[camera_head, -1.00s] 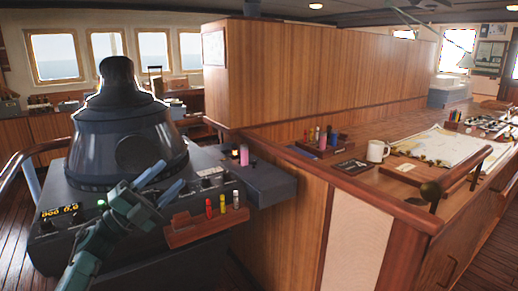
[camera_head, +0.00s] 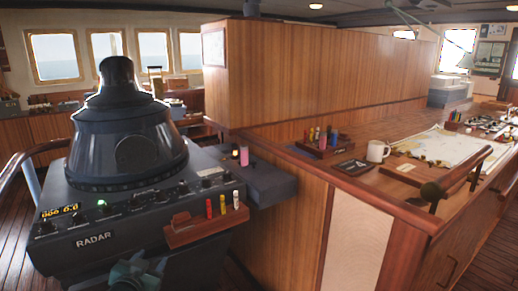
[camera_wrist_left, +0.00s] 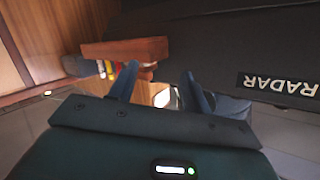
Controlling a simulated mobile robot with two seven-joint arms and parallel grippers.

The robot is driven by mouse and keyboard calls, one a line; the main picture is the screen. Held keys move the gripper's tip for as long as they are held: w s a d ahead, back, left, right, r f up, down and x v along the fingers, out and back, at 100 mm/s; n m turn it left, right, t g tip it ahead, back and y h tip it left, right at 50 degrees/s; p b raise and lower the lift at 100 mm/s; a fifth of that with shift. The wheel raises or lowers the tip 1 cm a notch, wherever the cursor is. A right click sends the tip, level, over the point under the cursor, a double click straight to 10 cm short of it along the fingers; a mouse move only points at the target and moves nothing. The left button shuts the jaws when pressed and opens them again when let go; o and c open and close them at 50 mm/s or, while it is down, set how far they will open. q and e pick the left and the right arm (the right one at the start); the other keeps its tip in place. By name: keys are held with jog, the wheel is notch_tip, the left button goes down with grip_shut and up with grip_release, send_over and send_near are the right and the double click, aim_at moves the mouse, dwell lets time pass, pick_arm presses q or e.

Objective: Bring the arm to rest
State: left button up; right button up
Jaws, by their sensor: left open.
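My left arm shows only as a small teal part (camera_head: 137,272) at the bottom edge of the head view, low in front of the radar console (camera_head: 118,225). In the left wrist view my left gripper (camera_wrist_left: 161,82) has its two blue fingers spread apart with nothing held between them. The radar's dark front, with its white label (camera_wrist_left: 278,85), is at the right of that view. The wooden marker holder (camera_wrist_left: 125,50) with coloured markers lies beyond the fingers. My right arm and gripper are not in view.
The wooden marker rack (camera_head: 205,226) juts from the console's front right corner. The wooden chart counter (camera_head: 345,195) carries a white mug (camera_head: 377,151), a chart (camera_head: 445,146) and a pen holder. A curved rail (camera_head: 40,150) runs at the left.

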pick_arm(q)
jog(key=s+d+f+g+h, duration=0.1)
jog(key=s+d+f, duration=0.3)
jog(key=s, duration=0.6)
jog(key=s+d+f+g+h, duration=0.1)
jog(key=s+d+f, duration=0.4)
jog(key=s, duration=0.5)
jog(key=s+d+f+g+h, duration=0.1)
jog(key=s+d+f, duration=0.3)
jog(key=s, duration=0.7)
jog(key=shift+d+f+n+g, duration=0.2)
jog(key=shift+d+n+g, duration=0.1)
jog(key=shift+d+g, duration=0.4)
jog(key=shift+a, duration=0.15)
